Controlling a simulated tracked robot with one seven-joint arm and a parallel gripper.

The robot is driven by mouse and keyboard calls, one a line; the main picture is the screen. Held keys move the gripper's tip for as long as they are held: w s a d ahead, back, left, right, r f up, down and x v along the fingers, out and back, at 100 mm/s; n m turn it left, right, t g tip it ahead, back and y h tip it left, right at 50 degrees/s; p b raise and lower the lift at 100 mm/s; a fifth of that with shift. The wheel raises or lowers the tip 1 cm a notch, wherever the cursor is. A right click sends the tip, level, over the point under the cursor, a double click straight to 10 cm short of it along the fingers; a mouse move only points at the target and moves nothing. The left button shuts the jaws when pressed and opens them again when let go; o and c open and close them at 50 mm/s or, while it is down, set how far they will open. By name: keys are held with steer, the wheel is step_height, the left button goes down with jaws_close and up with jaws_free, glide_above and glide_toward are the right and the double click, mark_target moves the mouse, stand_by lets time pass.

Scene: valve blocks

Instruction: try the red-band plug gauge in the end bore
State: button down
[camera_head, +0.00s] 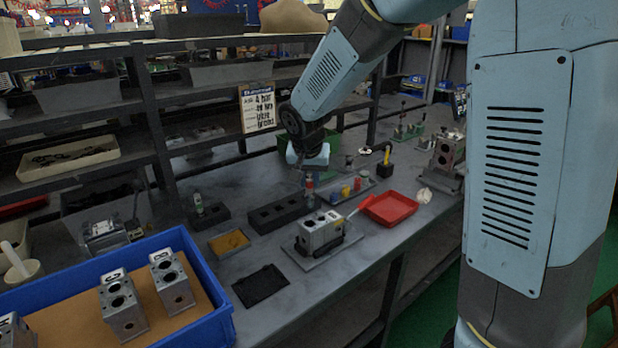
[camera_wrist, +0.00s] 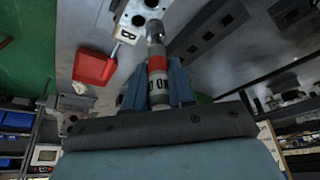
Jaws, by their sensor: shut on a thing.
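My gripper (camera_head: 309,172) is shut on the red-band plug gauge (camera_head: 309,187), which hangs tip down over the bench. In the wrist view the gauge (camera_wrist: 157,64) sits between the two fingers (camera_wrist: 158,88), its red band and dark lettering showing and its metal tip pointing away from me. The grey valve block (camera_head: 318,235) stands on a plate on the bench, with dark bores in its top. In the wrist view the block (camera_wrist: 128,33) lies just beyond the gauge tip and to its left. The gauge appears above and behind the block; the end bore cannot be told clearly.
A long black holder with square recesses (camera_head: 279,214) stands behind the block; a red tray (camera_head: 390,208) lies to its right. Small coloured pieces (camera_head: 347,190) stand behind. A blue bin (camera_head: 205,318) with several blocks is at front left. A black mat (camera_head: 260,287) lies bare.

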mark_target(310, 193)
steer(key=shift+d+f, duration=0.1)
steer(key=shift+f, duration=2.4)
steer(key=shift+f, duration=0.3)
stand_by(1.0)
steer(key=shift+s+r, duration=0.1)
steer(key=shift+r, duration=0.3)
steer(key=shift+f, duration=0.65)
stand_by(1.2)
steer(key=shift+r, duration=0.15)
stand_by(1.0)
steer(key=shift+r, duration=0.45)
steer(key=shift+r, duration=0.1)
